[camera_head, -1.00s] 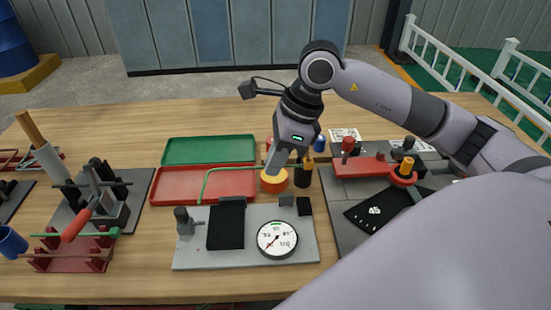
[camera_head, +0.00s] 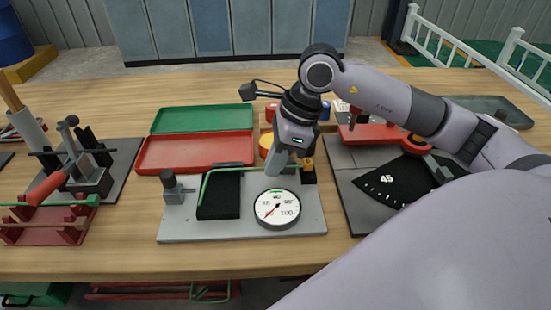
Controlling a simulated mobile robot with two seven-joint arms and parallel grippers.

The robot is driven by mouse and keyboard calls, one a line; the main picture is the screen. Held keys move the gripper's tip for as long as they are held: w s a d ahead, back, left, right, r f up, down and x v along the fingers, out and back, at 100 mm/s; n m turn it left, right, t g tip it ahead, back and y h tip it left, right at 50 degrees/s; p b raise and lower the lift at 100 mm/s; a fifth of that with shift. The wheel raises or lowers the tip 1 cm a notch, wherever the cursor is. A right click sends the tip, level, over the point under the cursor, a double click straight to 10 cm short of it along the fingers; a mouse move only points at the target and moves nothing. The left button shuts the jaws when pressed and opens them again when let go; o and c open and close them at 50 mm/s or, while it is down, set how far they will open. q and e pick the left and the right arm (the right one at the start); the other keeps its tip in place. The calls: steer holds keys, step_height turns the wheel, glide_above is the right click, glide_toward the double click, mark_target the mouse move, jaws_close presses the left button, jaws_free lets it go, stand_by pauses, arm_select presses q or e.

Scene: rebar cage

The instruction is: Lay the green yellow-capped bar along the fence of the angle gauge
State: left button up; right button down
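The green bar (camera_head: 247,169) is bent; its long part runs left to right and its short leg comes toward me at the left. Its yellow cap (camera_head: 308,164) shows at the right end. My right gripper (camera_head: 274,166) is shut on the long part; the fingers hide the grip. The bar lies over the back of a grey plate (camera_head: 195,230) bearing a black pad (camera_head: 219,200) and a white round dial (camera_head: 277,208), which looks like the angle gauge. Whether the bar touches the fence or hovers above it, I cannot tell. My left gripper is not in view.
A red tray (camera_head: 195,154) and a green tray (camera_head: 203,118) lie behind the plate. A station with a black marked fan (camera_head: 392,184) stands at right. A red rack (camera_head: 47,226) and a clamp stand are at left. An orange round item (camera_head: 266,144) is behind my gripper.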

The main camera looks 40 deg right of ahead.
steer(key=shift+f, duration=0.25)
steer(key=shift+d, duration=0.1)
stand_by(0.8)
steer(key=c, duration=1.2)
jaws_free()
steer(key=shift+s, duration=0.1)
steer(key=shift+r, duration=0.1)
steer(key=shift+d, duration=0.1)
steer(key=shift+d+r, duration=0.1)
steer(key=shift+r, duration=0.2)
steer(key=v, duration=0.5)
steer(key=shift+r, duration=0.2)
steer(key=shift+s+r, duration=0.15)
steer(key=shift+r, duration=0.45)
